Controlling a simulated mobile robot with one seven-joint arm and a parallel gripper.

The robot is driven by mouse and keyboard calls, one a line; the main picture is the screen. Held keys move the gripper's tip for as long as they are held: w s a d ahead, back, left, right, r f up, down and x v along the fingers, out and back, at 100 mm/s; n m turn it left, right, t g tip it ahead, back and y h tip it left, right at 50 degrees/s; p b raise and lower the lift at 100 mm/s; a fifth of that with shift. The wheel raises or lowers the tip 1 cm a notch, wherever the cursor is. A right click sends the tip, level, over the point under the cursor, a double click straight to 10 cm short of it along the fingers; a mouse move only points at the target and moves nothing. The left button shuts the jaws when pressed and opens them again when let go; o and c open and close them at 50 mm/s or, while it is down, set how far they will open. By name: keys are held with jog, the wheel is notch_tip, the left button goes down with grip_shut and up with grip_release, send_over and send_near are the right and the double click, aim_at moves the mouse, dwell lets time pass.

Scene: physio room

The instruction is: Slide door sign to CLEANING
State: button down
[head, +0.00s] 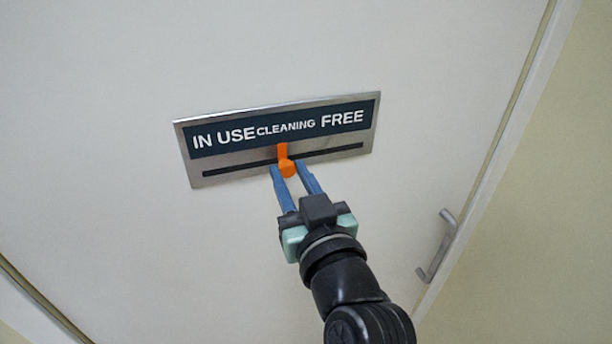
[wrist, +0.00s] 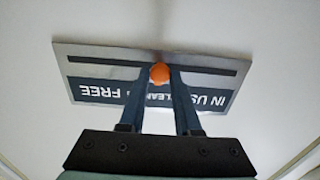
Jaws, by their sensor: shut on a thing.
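The door sign (head: 190,165) is a silver plate with a dark strip reading IN USE, CLEANING, FREE from left to right. A dark slot runs below the words. An orange slider (head: 283,151) with a round knob sits in the slot, its pointer under the word CLEANING. My gripper (head: 288,170) is shut on the orange knob, with its blue fingers on either side. In the wrist view the sign (wrist: 225,75) appears upside down, and the orange knob (wrist: 160,73) lies between the fingertips. The fingers partly cover the word CLEANING there.
The sign is fixed to a pale door (head: 130,60). A metal door handle (head: 437,246) is at the lower right, near the door's edge and frame. The door surface around the sign is bare.

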jog(key=shift+w+d, duration=0.15)
jog(key=shift+d, duration=0.4)
jog(key=c, duration=0.6)
grip_release()
jog(key=shift+a, duration=0.25)
jog(key=shift+c, duration=0.2)
jog(key=shift+d, duration=0.1)
jog(key=shift+d, duration=0.1)
jog(key=shift+s+f, duration=0.1)
jog(key=shift+s, duration=0.2)
jog(key=shift+p+v, duration=0.85)
jog(key=shift+v, duration=5.35)
